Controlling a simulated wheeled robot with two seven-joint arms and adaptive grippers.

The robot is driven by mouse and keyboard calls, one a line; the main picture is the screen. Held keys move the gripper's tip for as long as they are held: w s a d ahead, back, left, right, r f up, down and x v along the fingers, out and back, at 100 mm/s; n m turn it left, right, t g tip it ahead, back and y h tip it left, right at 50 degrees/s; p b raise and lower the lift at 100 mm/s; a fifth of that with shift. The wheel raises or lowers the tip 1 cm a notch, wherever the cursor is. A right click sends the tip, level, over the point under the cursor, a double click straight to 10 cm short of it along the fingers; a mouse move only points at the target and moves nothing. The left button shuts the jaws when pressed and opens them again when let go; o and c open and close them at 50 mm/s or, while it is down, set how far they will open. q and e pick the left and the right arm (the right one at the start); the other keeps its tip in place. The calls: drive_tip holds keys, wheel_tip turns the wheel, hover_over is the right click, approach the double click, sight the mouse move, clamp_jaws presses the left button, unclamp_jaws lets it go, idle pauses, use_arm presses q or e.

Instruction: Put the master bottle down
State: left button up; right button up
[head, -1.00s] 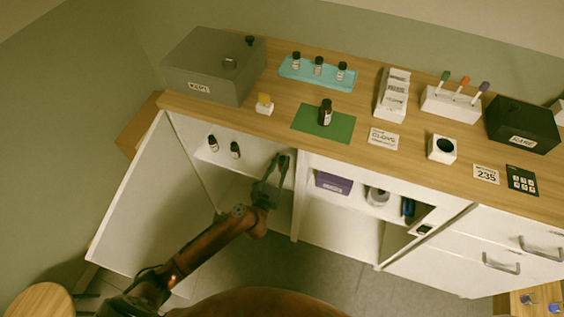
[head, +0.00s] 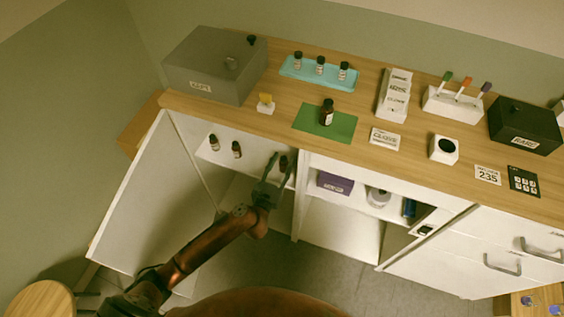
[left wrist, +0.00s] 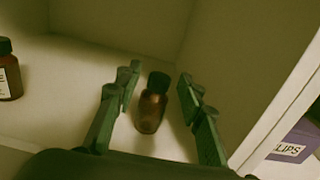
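The master bottle, a small brown bottle with a dark cap, stands upright on the white shelf inside the open cabinet; it shows between my fingers in the left wrist view (left wrist: 152,103) and just beyond them in the head view (head: 284,163). My left gripper (head: 281,176) is open, with a finger on each side of the bottle and a gap to both in the left wrist view (left wrist: 160,105). My right gripper is not in view.
Two more brown bottles (head: 236,149) stand on the same shelf to the left. The open white cabinet door (head: 150,200) is left of my arm. A divider and a purple box (head: 335,183) are to the right. A bottle on a green mat (head: 345,128) stands on the counter.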

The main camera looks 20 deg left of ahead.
use_arm(q)
drive_tip(key=shift+s+r, duration=0.1)
drive_tip(key=shift+s, duration=0.2)
drive_tip(key=s+p, duration=0.2)
drive_tip(key=s, duration=0.9)
drive_tip(key=shift+s+a, duration=0.2)
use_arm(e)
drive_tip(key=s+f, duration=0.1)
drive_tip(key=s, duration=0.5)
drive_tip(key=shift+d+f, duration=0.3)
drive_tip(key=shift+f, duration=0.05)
